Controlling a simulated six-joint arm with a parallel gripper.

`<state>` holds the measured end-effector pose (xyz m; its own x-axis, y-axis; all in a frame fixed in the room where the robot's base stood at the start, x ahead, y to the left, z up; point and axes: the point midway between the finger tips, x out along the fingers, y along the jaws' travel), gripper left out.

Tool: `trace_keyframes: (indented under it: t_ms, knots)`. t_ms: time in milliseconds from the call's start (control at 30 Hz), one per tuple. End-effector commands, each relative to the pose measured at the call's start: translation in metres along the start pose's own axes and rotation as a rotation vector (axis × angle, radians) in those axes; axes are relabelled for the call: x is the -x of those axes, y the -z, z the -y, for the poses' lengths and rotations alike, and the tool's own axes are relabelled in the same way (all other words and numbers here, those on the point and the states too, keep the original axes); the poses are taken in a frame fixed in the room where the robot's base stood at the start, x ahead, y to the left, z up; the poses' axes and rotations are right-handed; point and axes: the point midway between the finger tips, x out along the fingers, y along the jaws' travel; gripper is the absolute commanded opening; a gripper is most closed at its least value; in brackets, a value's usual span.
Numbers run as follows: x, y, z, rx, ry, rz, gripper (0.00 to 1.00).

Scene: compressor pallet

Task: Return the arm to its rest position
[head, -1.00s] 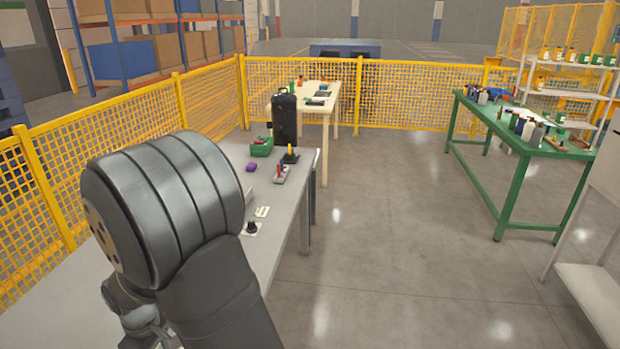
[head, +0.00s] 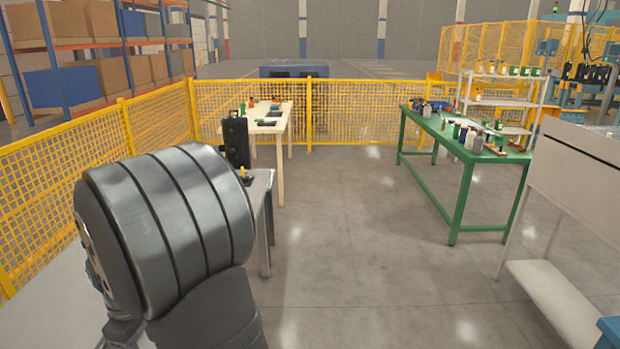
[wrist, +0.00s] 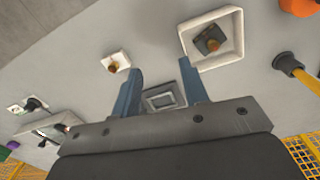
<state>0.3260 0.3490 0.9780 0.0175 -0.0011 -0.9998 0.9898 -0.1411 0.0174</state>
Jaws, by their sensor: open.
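My gripper (wrist: 161,76) shows in the wrist view with two blue fingers spread apart. Nothing is held between them. Behind the fingers is the grey workbench top (wrist: 85,45), seen tilted. A square grey fixture (wrist: 163,98) shows in the gap between the fingers, and I cannot tell how far beyond them it lies. In the head view my large grey arm link fills the lower left and hides most of the grey bench (head: 45,290). My gripper is not clearly visible there.
On the bench are a white tray with a dark part (wrist: 212,40), a smaller white tray (wrist: 112,63) and a yellow-tipped dark handle (wrist: 289,64). Yellow fencing (head: 60,180) runs along the left. A green table (head: 455,180) stands right. The floor between is clear.

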Motion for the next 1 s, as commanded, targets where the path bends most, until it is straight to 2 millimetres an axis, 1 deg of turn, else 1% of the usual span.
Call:
trace_keyframes:
  t_ms: [33,100,500,1000]
  knots:
    - [0.0,0.01,-0.003,-0.009,0.0,0.001,0.41]
    - [0.0,0.022,-0.008,-0.025,0.0,0.001,0.41]
    - [0.0,0.09,-0.029,-0.117,-0.003,0.004,0.41]
    - [-0.01,0.169,-0.044,-0.232,-0.006,0.007,0.41]
